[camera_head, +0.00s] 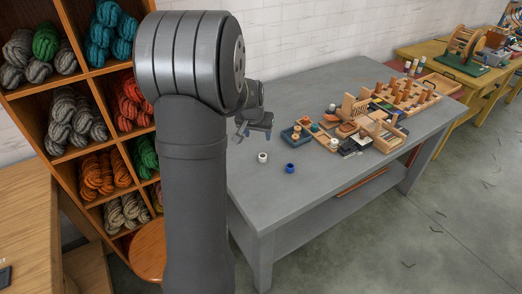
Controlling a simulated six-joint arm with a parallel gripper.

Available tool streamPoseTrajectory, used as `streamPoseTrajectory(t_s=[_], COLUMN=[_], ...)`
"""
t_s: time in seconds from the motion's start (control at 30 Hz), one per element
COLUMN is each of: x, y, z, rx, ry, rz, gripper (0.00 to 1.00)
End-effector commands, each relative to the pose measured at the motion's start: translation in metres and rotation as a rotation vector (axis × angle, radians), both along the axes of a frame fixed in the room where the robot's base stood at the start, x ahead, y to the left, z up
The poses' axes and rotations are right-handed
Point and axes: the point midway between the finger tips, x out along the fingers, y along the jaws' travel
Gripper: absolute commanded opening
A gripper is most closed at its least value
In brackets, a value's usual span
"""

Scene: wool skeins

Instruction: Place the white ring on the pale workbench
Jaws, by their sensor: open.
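A small white ring (262,157) lies on the near left part of a grey workbench (335,212). My gripper (254,135) is open and hangs above the bench, a little up and left of the ring in the picture. It looks empty and apart from the ring. My own arm hides the bench's left end and part of the wrist.
A blue ring (290,168) lies right of the white one. A blue tray (296,136) and several wooden racks crowd the bench's middle and back. Wool shelves (78,152) stand left, a wooden table (25,215) near left. The front bench top is clear.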

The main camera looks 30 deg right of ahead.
Motion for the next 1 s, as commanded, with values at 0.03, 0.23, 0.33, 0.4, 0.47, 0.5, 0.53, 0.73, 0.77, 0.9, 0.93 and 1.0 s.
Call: streamPoseTrajectory(t_s=[0.03, 0.23, 0.33, 0.4, 0.47, 0.5, 0.53, 0.73, 0.77, 0.9, 0.93, 1.0], x=[0.0, 0.0, 0.001, 0.002, 0.004, 0.005, 0.006, 0.017, 0.018, 0.025, 0.026, 0.029], y=[0.0, -0.002, -0.006, -0.007, -0.009, -0.01, -0.012, -0.022, -0.024, -0.031, -0.032, -0.035], z=[0.0, 0.002, 0.006, 0.002, -0.005, -0.011, -0.016, -0.053, -0.058, -0.082, -0.086, -0.095], rx=[0.0, 0.0, 0.0, 0.001, 0.001, 0.002, 0.002, 0.002, 0.002, 0.002, 0.001, 0.001], ry=[0.0, -0.001, 0.0, 0.0, 0.002, 0.003, 0.003, 0.003, 0.002, 0.002, 0.002, 0.002], rz=[0.0, -0.001, -0.001, -0.001, -0.001, -0.001, -0.001, -0.001, -0.001, -0.001, -0.001, -0.001], gripper=[0.55, 0.55, 0.55, 0.55, 0.55, 0.55, 0.55, 0.55, 0.55, 0.55, 0.55, 0.55])
